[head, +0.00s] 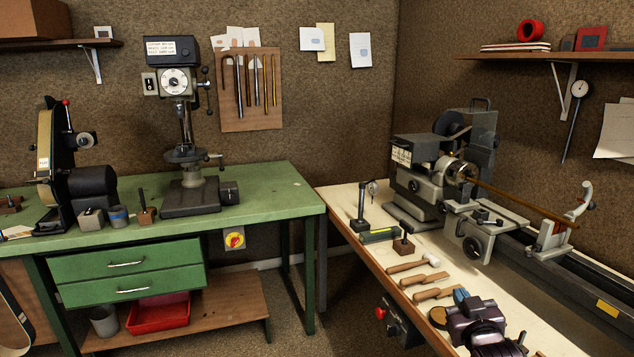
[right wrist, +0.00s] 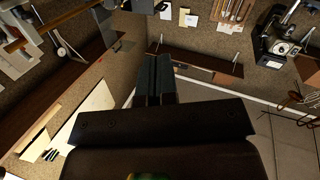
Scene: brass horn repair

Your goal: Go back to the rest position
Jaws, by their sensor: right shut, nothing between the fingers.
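My right gripper (head: 461,297) shows at the lower right of the head view, above the front part of the cream-topped bench (head: 345,205). In the right wrist view its fingers (right wrist: 155,75) are together, with nothing held between them. The dark gripper body covers the lower middle of that view. My left gripper is in neither view.
The lathe (head: 420,185) stands on the cream bench. Wooden-handled tools (head: 405,281) lie near my right gripper, and a small brass part (head: 437,316) is beside it. A green bench (head: 270,195) with a drill press (head: 190,195) stands left. Floor shows between the benches.

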